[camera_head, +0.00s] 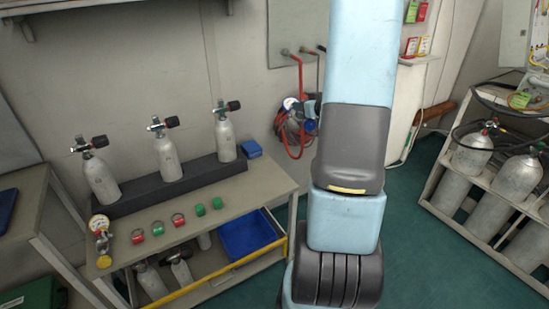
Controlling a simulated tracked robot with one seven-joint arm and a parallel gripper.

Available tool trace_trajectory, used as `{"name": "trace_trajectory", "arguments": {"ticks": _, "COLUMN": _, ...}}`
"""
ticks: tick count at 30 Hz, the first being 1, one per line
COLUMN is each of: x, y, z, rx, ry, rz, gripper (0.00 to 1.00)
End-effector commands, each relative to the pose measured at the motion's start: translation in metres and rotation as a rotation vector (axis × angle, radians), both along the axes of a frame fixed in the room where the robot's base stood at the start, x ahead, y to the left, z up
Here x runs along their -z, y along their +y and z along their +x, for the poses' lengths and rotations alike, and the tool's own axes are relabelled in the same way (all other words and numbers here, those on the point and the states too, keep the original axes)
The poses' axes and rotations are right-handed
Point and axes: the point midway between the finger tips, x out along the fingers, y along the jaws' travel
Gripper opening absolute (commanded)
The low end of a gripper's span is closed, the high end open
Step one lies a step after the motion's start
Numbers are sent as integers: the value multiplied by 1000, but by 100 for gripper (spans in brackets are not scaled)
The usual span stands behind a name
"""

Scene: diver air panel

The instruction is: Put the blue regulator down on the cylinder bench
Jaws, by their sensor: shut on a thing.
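The cylinder bench (240,192) stands at the left. Three grey cylinders with black-knobbed valves stand upright in a dark rack (145,197) along its back. At its front left is a brass regulator (102,245) with a gauge and a yellow knob. Several red and green caps lie in a row to its right. Near the wall, partly behind my arm, a gauge and a blue knob (310,125) show beside red hose; I cannot tell whether this is the blue regulator or what holds it. My gripper is not in view; only my light blue and grey arm shows.
A small blue box (251,149) sits at the bench's back right corner. A yellow rail (215,276) edges the lower shelf, which holds a blue bin (247,233) and cylinders. A cylinder rack (452,211) stands at right. The bench's front right top is clear.

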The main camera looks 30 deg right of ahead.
Motion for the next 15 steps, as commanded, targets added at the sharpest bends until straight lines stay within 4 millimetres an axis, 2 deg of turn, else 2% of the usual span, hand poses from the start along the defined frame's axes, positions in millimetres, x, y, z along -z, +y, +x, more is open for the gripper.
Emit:
{"name": "trace_trajectory", "arguments": {"ticks": 1, "x": 13, "y": 1, "z": 6, "rx": -16, "ry": -2, "rz": 5, "gripper": 0}}
{"name": "trace_trajectory", "arguments": {"ticks": 15, "x": 118, "y": 22, "z": 48, "rx": -165, "ry": -58, "rz": 5, "gripper": 0}}
